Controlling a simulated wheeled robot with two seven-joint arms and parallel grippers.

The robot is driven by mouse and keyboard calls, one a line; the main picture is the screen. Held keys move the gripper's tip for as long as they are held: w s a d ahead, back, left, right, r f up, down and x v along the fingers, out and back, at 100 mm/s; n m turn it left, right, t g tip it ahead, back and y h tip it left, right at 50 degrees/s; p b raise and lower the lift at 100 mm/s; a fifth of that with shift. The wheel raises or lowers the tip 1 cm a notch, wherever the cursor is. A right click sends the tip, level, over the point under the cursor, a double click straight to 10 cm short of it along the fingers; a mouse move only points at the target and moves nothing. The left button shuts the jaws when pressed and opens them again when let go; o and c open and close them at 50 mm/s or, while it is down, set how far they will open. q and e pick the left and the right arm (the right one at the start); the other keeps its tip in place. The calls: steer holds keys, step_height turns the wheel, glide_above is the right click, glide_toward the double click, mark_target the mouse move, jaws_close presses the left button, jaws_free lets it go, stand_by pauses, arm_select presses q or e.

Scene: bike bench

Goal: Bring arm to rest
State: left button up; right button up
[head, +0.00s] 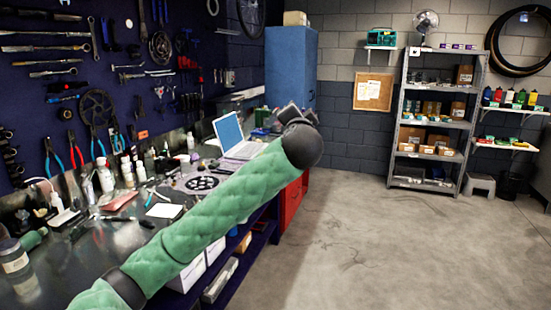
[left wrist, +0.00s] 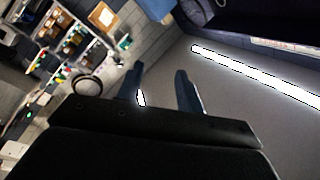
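My left arm (head: 215,215), in a green quilted sleeve, reaches from the lower left of the head view up to the middle. Its black wrist is raised in front of the bench's far end. My left gripper (left wrist: 160,72) shows in the left wrist view with its two dark fingers apart. Nothing is between them. In the head view the gripper is small and dark behind the wrist, and its fingers are hard to make out. My right arm and gripper are not in view.
The workbench (head: 85,255) at left holds bottles, tools and a laptop (head: 236,138). The arm hides part of it. A blue cabinet (head: 290,65) stands behind. The floor (head: 400,245) is clear.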

arm_select(q)
steer(key=s+a+f+n+g, duration=0.2)
steer(key=s+a+f+g, duration=0.3)
steer(key=s+f, duration=0.7)
steer(key=s+a+f+n+g+h, duration=0.2)
steer(key=s+a+f, duration=0.45)
steer(key=f, duration=1.15)
steer(key=s+a+f+n+g+y, duration=0.1)
steer(key=s+a+f+n+g, duration=0.25)
steer(key=s+a+f, duration=0.85)
steer(key=s+d+f+g, duration=0.1)
steer(key=s+f+g, duration=0.2)
steer(key=s+f, duration=0.8)
steer(key=s+d+f+n+g, duration=0.1)
steer(key=s+d+f+g, duration=0.1)
steer(key=s+f, duration=0.9)
step_height(320, 180, down, 2)
steer(key=shift+s+d+f+g, duration=0.1)
steer(key=shift+s+d+g, duration=0.1)
steer(key=shift+g, duration=0.65)
